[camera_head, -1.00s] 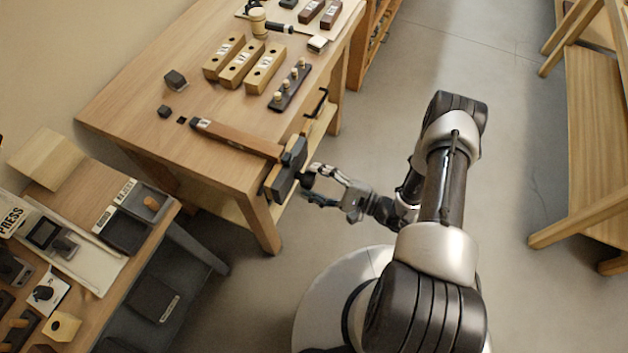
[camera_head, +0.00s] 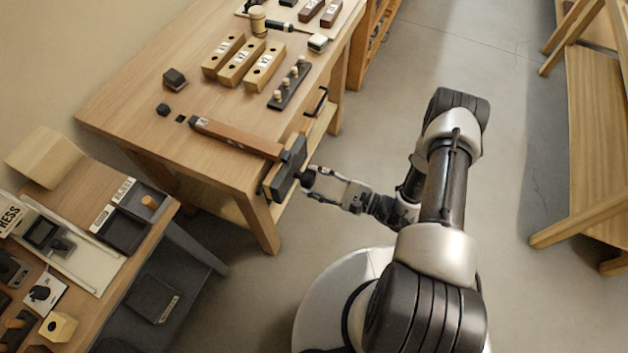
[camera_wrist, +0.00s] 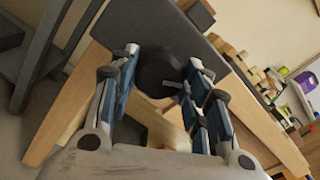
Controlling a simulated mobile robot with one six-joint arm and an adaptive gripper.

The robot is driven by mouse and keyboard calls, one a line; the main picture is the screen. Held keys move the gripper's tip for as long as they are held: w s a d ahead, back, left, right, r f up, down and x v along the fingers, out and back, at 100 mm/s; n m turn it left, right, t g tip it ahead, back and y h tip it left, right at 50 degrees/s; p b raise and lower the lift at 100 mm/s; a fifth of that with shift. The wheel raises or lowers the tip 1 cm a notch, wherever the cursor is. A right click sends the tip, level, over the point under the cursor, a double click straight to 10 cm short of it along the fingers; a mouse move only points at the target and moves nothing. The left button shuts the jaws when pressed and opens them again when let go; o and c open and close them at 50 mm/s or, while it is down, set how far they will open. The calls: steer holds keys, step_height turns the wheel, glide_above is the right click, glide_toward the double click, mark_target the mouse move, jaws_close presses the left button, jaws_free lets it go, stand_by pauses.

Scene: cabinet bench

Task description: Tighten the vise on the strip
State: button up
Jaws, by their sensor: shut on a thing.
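The dark vise (camera_head: 290,167) is mounted on the near end of the wooden bench. The brown strip (camera_head: 238,139) lies along the bench top, its near end at the vise jaws; I cannot tell whether a gap is left there. My gripper (camera_head: 309,181) reaches the front of the vise from the right, its fingers around the vise's dark handle. In the wrist view, my gripper (camera_wrist: 163,72) has its two blue-sided fingers either side of the round dark handle (camera_wrist: 158,72), before the dark vise plate (camera_wrist: 205,55). The far side of the handle is hidden.
Several wooden blocks (camera_head: 241,63) and a dark peg rack (camera_head: 289,84) stand further along the bench. A dark bar handle (camera_head: 317,101) sticks out of the bench's side. A second table with trays (camera_head: 124,230) is at lower left.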

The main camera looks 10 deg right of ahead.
steer(key=m, duration=0.3)
steer(key=shift+b, duration=0.4)
steer(key=shift+m, duration=0.5)
steer(key=m, duration=0.4)
steer(key=shift+a+b, duration=0.1)
steer(key=shift+b, duration=0.25)
steer(key=m, duration=0.4)
steer(key=shift+w, duration=0.1)
